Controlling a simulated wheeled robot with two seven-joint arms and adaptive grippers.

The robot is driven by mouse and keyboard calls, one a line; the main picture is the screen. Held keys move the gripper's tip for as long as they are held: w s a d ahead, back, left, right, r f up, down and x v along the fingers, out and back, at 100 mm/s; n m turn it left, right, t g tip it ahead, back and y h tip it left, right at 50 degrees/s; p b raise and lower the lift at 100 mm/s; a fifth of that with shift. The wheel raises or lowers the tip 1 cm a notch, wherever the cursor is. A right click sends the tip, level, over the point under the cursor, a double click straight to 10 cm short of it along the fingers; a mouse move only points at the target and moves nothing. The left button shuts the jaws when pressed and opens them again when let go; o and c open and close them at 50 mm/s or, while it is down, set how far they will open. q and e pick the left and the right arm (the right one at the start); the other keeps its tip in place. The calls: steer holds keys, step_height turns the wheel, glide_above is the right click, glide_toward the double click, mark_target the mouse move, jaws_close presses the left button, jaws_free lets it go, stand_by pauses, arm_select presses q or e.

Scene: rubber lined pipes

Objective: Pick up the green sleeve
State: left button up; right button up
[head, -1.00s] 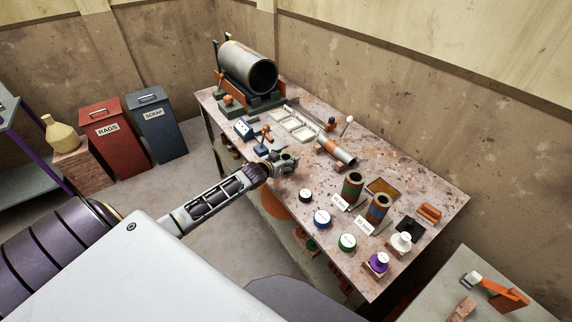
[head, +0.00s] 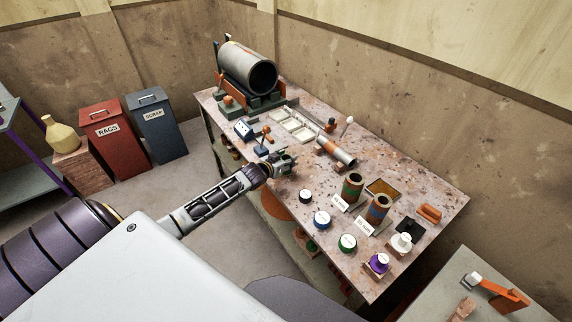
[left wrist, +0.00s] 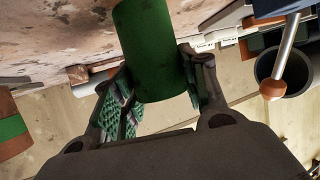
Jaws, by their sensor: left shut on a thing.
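The green sleeve (left wrist: 150,55) is a plain green cylinder in the left wrist view, between the two fingers of my left gripper (left wrist: 158,95). The fingers press on its sides near its lower end in the picture. In the head view my left gripper (head: 285,166) is over the near edge of the workbench, and the sleeve is mostly hidden by the fingers. Whether the sleeve touches the bench is not clear. My right gripper is not in view.
Bins (head: 157,124) stand at the left.

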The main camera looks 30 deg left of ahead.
arm_select(q)
steer(key=shift+r, duration=0.1)
steer(key=shift+r, duration=5)
